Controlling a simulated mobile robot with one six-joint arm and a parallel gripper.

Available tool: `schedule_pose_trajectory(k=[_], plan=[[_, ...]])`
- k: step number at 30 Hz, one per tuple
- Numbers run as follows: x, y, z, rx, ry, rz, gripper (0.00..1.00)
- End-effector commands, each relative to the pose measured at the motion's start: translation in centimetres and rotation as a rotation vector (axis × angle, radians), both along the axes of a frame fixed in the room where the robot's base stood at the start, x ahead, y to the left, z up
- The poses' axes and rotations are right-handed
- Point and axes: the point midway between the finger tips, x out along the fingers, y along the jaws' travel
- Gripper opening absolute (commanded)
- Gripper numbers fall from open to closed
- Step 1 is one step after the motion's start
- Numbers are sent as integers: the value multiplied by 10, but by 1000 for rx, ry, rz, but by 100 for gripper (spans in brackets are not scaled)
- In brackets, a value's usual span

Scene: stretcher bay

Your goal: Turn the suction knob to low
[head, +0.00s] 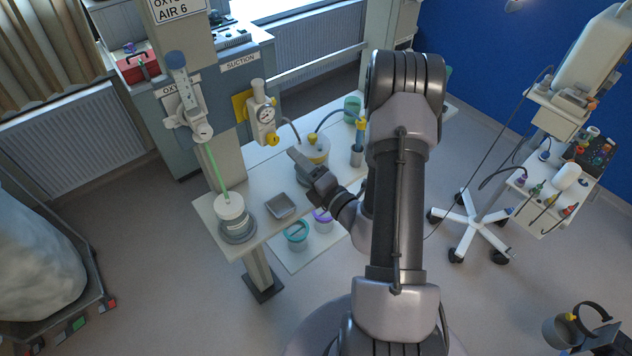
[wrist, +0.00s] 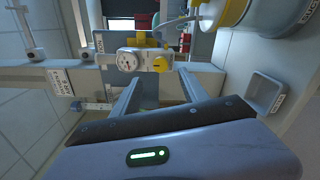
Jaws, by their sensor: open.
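The suction regulator (head: 264,112) is a white unit with a round gauge, mounted on a yellow plate under the SUCTION sign. In the wrist view the regulator (wrist: 130,62) appears turned sideways, with the gauge at left and a yellow knob (wrist: 160,64) at right. In the head view the yellow knob (head: 272,138) is at the lower end of the regulator. I cannot read its setting. My gripper (head: 298,156) is open and empty, just below and right of the knob. In the wrist view my gripper's fingers (wrist: 160,80) point toward the regulator, apart from it.
The oxygen flowmeter (head: 190,110) hangs left of the regulator. On the shelf stand a white canister (head: 231,213), a grey tray (head: 281,205) and a yellow-lidded suction jar (head: 314,152) with tubing, close behind my gripper. A wheeled equipment stand (head: 470,225) is at right.

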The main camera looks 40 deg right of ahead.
Motion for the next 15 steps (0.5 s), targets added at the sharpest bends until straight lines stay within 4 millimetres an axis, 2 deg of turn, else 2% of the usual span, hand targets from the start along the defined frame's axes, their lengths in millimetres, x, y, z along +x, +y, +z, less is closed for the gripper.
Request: schedule_pose_trajectory(k=[3, 7, 10, 15], plan=[[-38, -3, -4, 3, 1, -7, 52], [-67, -4, 2, 3, 4, -5, 52], [-80, -4, 3, 2, 2, -3, 52], [-86, -3, 1, -1, 0, 0, 52]])
